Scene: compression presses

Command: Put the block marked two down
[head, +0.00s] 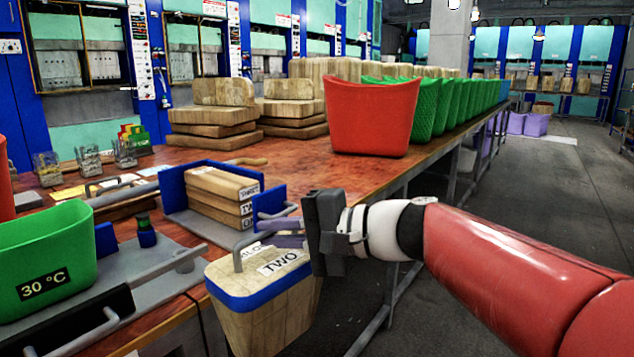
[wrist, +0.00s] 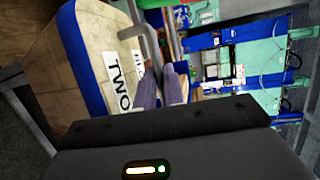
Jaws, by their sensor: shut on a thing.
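The block marked TWO (head: 262,312) is a wooden, tapered block with a blue band around its top, a white label and a metal handle. My gripper (head: 277,233) is shut on this handle and comes from the right. The block hangs upright in front of the table's front edge, and its lower end is cut off by the picture's bottom. In the wrist view the block (wrist: 98,35) shows sideways with the word TWO, and the gripper's purple fingers (wrist: 160,88) lie at the handle.
A blue holder (head: 175,190) with stacked, labelled wooden boards stands on the table (head: 290,160) just behind. A green 30 °C bin (head: 45,260) and a metal tray with handles are at left. A red bin (head: 372,117) and green bins stand farther back. Floor is open at right.

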